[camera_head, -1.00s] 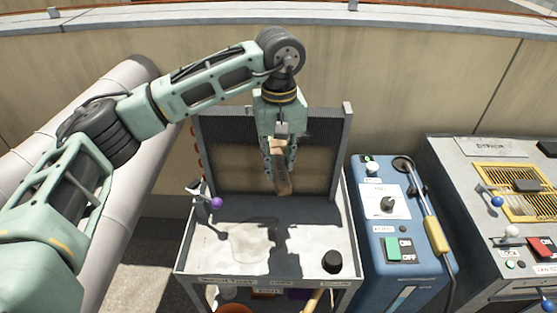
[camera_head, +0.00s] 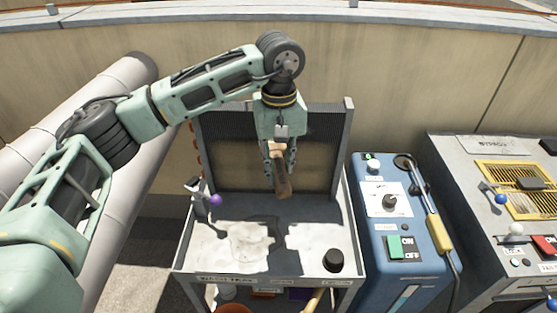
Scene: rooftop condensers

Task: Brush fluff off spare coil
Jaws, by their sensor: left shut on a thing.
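The spare coil (camera_head: 325,135) stands upright at the back of the wash tray (camera_head: 200,262). It is a dark finned panel with a large tan area in its middle, which may be fluff. My left gripper (camera_head: 278,165) hangs in front of the coil, shut on a brush (camera_head: 281,180) with a tan and brown body that points down. The gripper hides part of the coil's middle, and I cannot tell whether the brush touches it. My right gripper is not in view.
A purple-knobbed lever (camera_head: 215,200) is at the tray's left and a black knob (camera_head: 333,260) at its front right. A blue machine (camera_head: 385,220) with a yellow-handled tool (camera_head: 438,232) stands right, beside a grey switch panel (camera_head: 475,215). A thick pipe (camera_head: 120,230) runs left.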

